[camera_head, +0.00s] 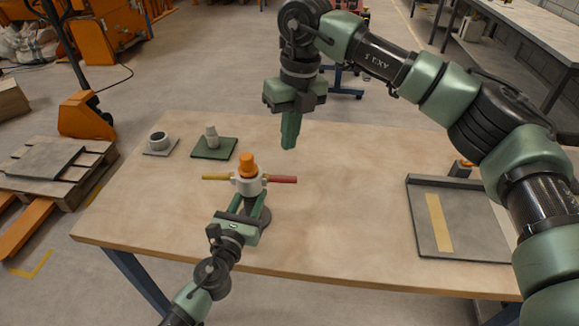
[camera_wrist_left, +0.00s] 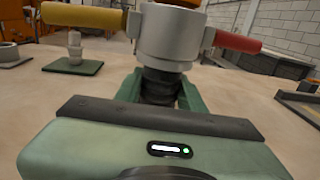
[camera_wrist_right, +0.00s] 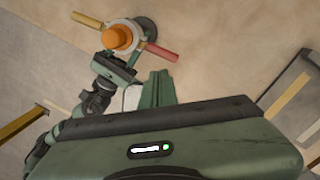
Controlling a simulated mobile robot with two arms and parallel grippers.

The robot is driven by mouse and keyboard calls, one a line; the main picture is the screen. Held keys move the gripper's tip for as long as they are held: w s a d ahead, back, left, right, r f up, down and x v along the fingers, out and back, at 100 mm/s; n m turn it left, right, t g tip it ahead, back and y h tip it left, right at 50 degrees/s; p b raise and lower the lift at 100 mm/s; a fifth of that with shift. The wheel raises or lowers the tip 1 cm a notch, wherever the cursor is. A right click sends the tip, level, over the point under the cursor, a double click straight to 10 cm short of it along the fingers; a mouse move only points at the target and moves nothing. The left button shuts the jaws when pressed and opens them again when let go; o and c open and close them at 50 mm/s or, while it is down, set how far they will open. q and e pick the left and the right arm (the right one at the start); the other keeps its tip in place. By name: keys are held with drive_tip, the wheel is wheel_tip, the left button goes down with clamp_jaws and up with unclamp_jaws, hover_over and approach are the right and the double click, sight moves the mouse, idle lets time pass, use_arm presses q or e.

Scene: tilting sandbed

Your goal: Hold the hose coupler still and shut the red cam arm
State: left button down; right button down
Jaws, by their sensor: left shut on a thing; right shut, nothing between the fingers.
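The hose coupler (camera_head: 249,186) is a pale grey collar with an orange plug (camera_head: 248,163) in its top, upright on the table. The red cam arm (camera_head: 283,180) sticks out to its right, also seen in the left wrist view (camera_wrist_left: 238,43) and right wrist view (camera_wrist_right: 162,52). A yellow cam arm (camera_head: 216,178) sticks out to its left. My left gripper (camera_head: 249,203) is shut around the dark neck (camera_wrist_left: 160,84) under the collar. My right gripper (camera_head: 289,146) is shut and empty, in the air above and beyond the red arm, apart from it.
A green plate with a pale fitting (camera_head: 211,137) and a grey plate with a ring (camera_head: 158,141) lie at the table's back left. A grey tray (camera_head: 470,246) with a yellow strip is at the right. The table's middle (camera_head: 350,200) is clear.

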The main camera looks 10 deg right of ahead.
drive_tip(key=d+r+m, duration=0.1)
drive_tip(key=m, duration=0.7)
drive_tip(key=s+d+r+m+y, duration=0.1)
drive_tip(key=r+m, duration=0.1)
drive_tip(key=m, duration=0.6)
drive_tip(key=d+r+m+t, duration=0.1)
drive_tip(key=m, duration=0.7)
drive_tip(key=shift+s+r+m+y, duration=0.2)
drive_tip(key=shift+s+m+y, duration=0.05)
drive_tip(key=shift+m+y, duration=0.05)
drive_tip(key=shift+f, duration=0.1)
hover_over(286, 177)
drive_tip(key=f, duration=0.8)
drive_tip(key=s+d+f, duration=0.1)
drive_tip(key=f, duration=0.3)
drive_tip(key=shift+w+f, duration=0.25)
drive_tip(key=shift+f, duration=0.45)
